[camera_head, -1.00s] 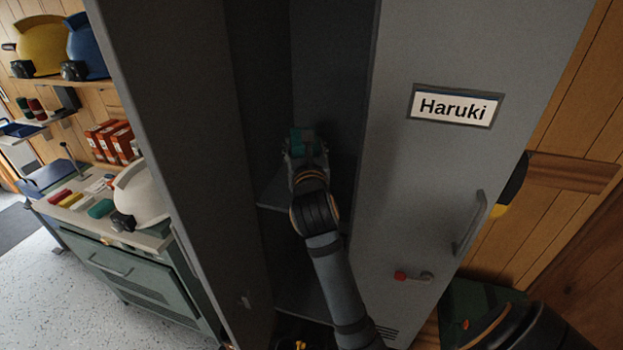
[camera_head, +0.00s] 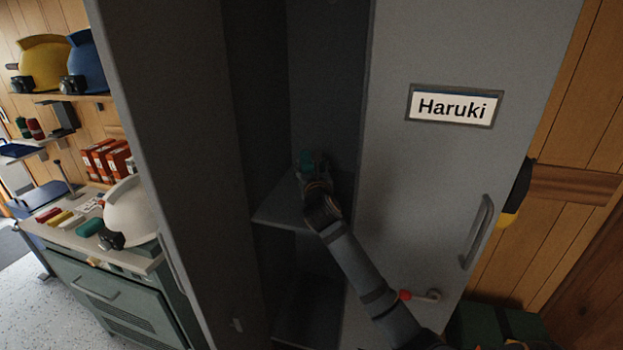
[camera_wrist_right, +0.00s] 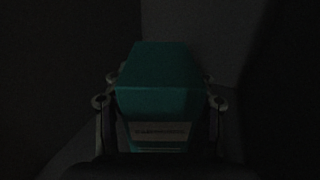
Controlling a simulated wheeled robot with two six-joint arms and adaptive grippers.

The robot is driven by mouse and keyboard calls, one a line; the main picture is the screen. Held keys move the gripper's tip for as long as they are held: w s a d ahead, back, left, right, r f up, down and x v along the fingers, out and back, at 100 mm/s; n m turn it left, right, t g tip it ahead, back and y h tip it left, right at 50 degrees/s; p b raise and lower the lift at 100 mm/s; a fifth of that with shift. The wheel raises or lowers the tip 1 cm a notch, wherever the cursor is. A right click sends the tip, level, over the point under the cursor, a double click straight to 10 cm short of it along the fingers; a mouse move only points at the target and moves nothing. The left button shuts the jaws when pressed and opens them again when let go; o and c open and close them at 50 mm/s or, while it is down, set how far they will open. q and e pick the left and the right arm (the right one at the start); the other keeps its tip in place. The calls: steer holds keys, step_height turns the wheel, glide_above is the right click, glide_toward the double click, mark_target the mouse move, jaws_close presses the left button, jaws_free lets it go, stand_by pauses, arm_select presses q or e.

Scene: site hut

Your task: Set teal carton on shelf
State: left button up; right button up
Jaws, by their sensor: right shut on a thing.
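The teal carton (camera_head: 309,160) is inside the open grey locker, at the locker's inner shelf (camera_head: 280,207). My right gripper (camera_head: 314,172) reaches in and is shut on the carton. In the right wrist view the teal carton (camera_wrist_right: 157,85) sits between the two fingers of my right gripper (camera_wrist_right: 159,104), with a pale label on its near side. The picture is dark, and I cannot tell whether the carton's base touches the shelf. My left gripper is not in view.
The locker door (camera_head: 455,180) labelled Haruki stands open on the right, with a handle (camera_head: 477,232) and a red-tipped latch (camera_head: 420,295). The locker's side panel (camera_head: 165,150) bounds the left. A bench with a white helmet (camera_head: 132,210) stands farther left.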

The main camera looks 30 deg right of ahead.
steer(key=f, duration=0.2)
steer(key=shift+w+d+f, duration=0.1)
steer(key=shift+w+f, duration=0.15)
steer(key=shift+f, duration=0.55)
steer(key=shift+f, duration=0.15)
steer(key=o, duration=1.4)
steer(key=shift+c, duration=0.2)
steer(key=shift+s, duration=0.15)
steer(key=b+v, duration=0.1)
steer(key=v, duration=1.1)
